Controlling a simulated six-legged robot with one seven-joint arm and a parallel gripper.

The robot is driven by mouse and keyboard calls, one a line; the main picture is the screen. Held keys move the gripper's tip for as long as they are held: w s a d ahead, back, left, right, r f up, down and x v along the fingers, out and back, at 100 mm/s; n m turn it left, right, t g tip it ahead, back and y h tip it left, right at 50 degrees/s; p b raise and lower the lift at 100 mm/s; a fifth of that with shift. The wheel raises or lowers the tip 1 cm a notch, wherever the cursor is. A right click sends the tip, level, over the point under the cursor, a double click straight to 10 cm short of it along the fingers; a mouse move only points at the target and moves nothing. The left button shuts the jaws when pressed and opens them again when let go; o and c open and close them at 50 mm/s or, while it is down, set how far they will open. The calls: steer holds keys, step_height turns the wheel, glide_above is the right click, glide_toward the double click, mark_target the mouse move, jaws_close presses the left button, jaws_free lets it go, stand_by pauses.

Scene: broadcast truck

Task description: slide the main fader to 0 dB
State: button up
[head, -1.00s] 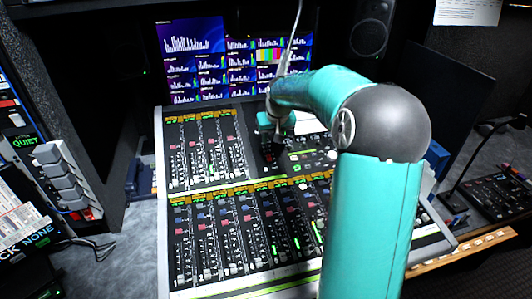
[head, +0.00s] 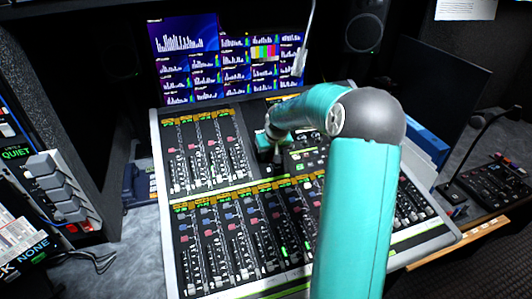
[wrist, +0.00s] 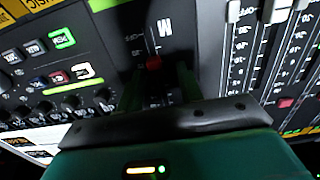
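The main fader (wrist: 153,62) has a red cap in a dark slot strip marked "M", in the upper middle of the wrist view. My gripper (wrist: 158,88) points at this strip, with dark green fingers on either side of the slot, near the red cap. The fingers look apart, with a gap between them; I cannot tell whether they touch the cap. In the head view my gripper (head: 271,160) is low over the middle of the mixing console (head: 250,178), and its fingertips and the fader are hard to make out.
Banks of channel faders (head: 205,150) lie left of and below my gripper in the head view. The wrist view shows knobs (wrist: 70,103) and lit buttons (wrist: 62,38) at left, channel faders (wrist: 275,12) at right. Monitors (head: 230,60) stand behind the console.

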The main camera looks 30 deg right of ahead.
steer(key=shift+s+r, duration=0.25)
steer(key=shift+s, duration=0.2)
steer(key=shift+w+d+f, duration=0.1)
steer(key=shift+w+f, duration=0.15)
steer(key=shift+w, duration=0.05)
steer(key=shift+s+r, duration=0.2)
steer(key=shift+s, duration=0.1)
steer(key=c, duration=0.3)
steer(key=shift+w+f, duration=0.15)
steer(key=shift+w, duration=0.05)
jaws_close()
steer(key=shift+s, duration=0.1)
